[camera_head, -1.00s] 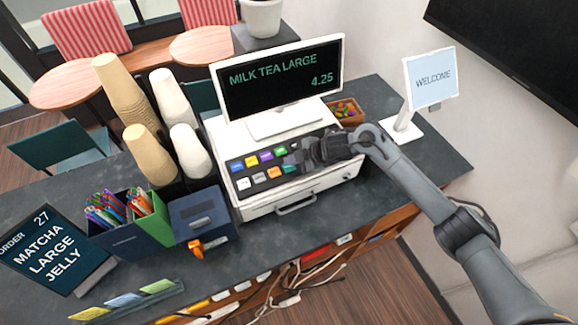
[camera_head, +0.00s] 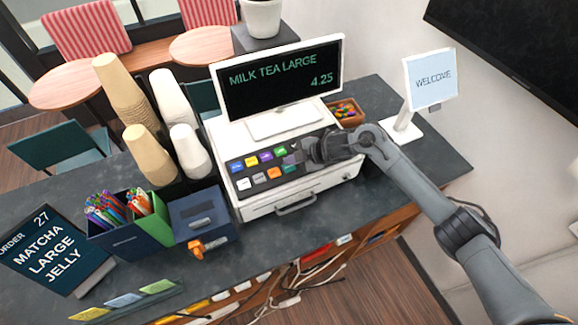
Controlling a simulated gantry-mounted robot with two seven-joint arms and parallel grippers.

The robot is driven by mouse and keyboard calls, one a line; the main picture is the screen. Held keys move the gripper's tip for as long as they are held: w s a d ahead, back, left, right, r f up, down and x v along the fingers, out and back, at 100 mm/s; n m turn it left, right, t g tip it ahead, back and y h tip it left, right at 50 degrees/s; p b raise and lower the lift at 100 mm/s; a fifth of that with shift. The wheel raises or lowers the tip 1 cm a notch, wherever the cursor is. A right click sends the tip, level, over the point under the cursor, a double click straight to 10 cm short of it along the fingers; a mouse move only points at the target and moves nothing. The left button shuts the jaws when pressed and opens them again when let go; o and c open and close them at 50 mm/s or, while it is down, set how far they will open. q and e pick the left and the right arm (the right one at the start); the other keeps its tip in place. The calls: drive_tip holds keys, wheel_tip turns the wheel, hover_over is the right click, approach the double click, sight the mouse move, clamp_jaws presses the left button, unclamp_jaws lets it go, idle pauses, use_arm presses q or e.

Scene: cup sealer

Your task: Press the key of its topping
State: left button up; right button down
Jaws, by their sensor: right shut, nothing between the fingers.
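The cash register (camera_head: 250,210) is white, with a dark keypad of coloured keys in two rows. Blue (camera_head: 237,167), yellow (camera_head: 251,161), purple (camera_head: 266,156) and green (camera_head: 280,152) keys are in the back row; white (camera_head: 244,183), grey (camera_head: 260,178), orange (camera_head: 274,173) and teal (camera_head: 289,168) keys are in front. The screen (camera_head: 280,78) reads MILK TEA LARGE 4.25. The order sign (camera_head: 55,250) reads ORDER 27 MATCHA LARGE JELLY. My right gripper (camera_head: 294,158) is shut and empty over the keypad's right end, hiding keys there; I cannot tell whether it touches one. My left gripper is not in view.
Paper cup stacks (camera_head: 150,155) stand left of the register. A pen box (camera_head: 130,225) and a dark blue box (camera_head: 203,218) are in front of them. A WELCOME sign (camera_head: 430,80) and a candy box (camera_head: 345,112) stand at right. The counter's right end is clear.

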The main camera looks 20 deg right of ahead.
idle(0.3)
drive_tip(key=shift+f, duration=0.1)
drive_tip(key=shift+f, duration=0.35)
idle(0.3)
drive_tip(key=shift+f+b, duration=0.45)
idle(0.6)
drive_tip(key=shift+r, duration=0.1)
drive_tip(key=shift+r+p, duration=0.75)
drive_tip(key=shift+p, duration=0.05)
